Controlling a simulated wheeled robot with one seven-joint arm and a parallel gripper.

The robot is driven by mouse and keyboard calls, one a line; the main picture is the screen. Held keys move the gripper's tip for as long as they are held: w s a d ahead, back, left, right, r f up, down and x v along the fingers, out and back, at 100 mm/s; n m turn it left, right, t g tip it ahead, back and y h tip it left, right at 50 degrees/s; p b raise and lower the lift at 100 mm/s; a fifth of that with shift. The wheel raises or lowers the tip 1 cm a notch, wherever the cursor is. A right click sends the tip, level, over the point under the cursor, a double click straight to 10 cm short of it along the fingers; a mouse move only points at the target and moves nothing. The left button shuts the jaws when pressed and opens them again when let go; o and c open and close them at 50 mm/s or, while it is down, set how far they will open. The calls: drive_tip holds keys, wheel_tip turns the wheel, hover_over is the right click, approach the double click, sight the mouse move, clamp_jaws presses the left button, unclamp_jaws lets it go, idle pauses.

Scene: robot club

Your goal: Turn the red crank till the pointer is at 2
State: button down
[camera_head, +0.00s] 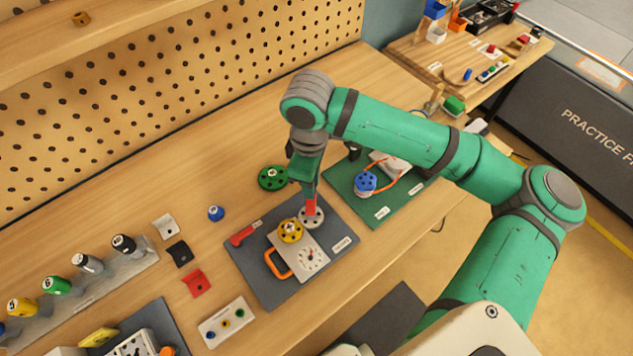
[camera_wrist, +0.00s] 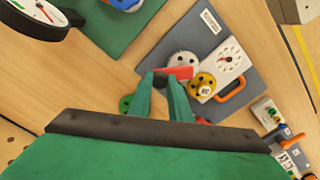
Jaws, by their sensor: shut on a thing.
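The red crank (camera_head: 311,206) stands on a pale round disc (camera_head: 312,219) on a dark grey board (camera_head: 262,285). My gripper (camera_head: 307,189) is over it, shut on its red part. In the wrist view, the fingertips of my gripper (camera_wrist: 162,78) meet at one end of the red crank (camera_wrist: 180,72), beside the pale disc (camera_wrist: 181,60). A yellow wheel (camera_head: 290,231) sits next to the disc. The numbers are too small to read.
An orange handle (camera_head: 276,264) and a red piece (camera_head: 242,236) are on the board. A green wheel (camera_head: 272,178) lies behind it. A green mat (camera_head: 378,212) with a blue knob (camera_head: 365,182) is at right. Bare tabletop (camera_head: 130,205) is at left.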

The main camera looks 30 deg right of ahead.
drive_tip(key=shift+w+a+n, duration=0.15)
drive_tip(key=shift+a+n, duration=0.3)
drive_tip(key=shift+n, duration=0.55)
drive_tip(key=shift+w+a+n, duration=0.1)
drive_tip(key=shift+a+n, duration=0.3)
drive_tip(key=shift+n, duration=0.6)
drive_tip(key=c, duration=1.6)
unclamp_jaws()
drive_tip(key=shift+c, duration=0.2)
drive_tip(key=shift+r, duration=0.1)
wheel_tip(320, 180, up, 11)
drive_tip(key=shift+f, duration=0.2)
drive_tip(key=shift+w, duration=0.1)
